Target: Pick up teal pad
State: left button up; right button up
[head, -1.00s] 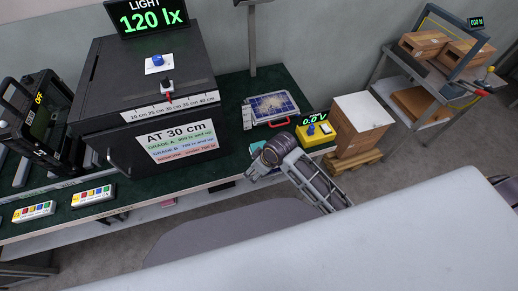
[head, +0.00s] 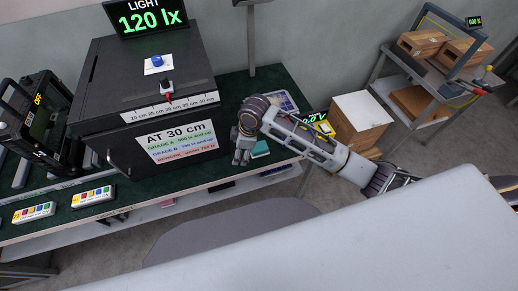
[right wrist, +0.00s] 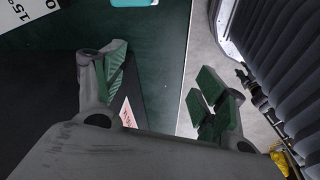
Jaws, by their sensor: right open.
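The teal pad (head: 260,149) lies on the dark green bench top, right of the black light box, near the bench's front edge. My right gripper (head: 241,157) is just left of the pad in the head view, above the bench beside the box front, with nothing between its fingers. In the right wrist view my right gripper (right wrist: 162,85) shows its two fingers spread wide. There the teal pad (right wrist: 134,2) is cut off at the top edge, beyond the fingertips. My left gripper is out of view.
The black light box (head: 140,75) with its sign (head: 176,142) stands close left of my right gripper. A solar panel (head: 284,102) and yellow meter (head: 322,126) are partly hidden behind my right arm. A white-topped wooden box (head: 363,112) stands right of the bench.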

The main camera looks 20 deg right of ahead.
jog(key=w+d+r+n, duration=0.1)
notch_tip(320, 180, up, 5)
jog(key=n+g+h, duration=0.1)
jog(key=n+h, duration=0.2)
send_over(259, 146)
jog(key=shift+w+a, duration=0.2)
jog(key=shift+f, duration=4.3)
jog(key=shift+s+d+f+p, duration=0.1)
jog(key=shift+s+f+p, duration=0.15)
jog(key=shift+f, duration=0.65)
jog(key=shift+s+d+f+p, duration=0.1)
jog(key=shift+f+p, duration=0.2)
jog(key=shift+f, duration=1.45)
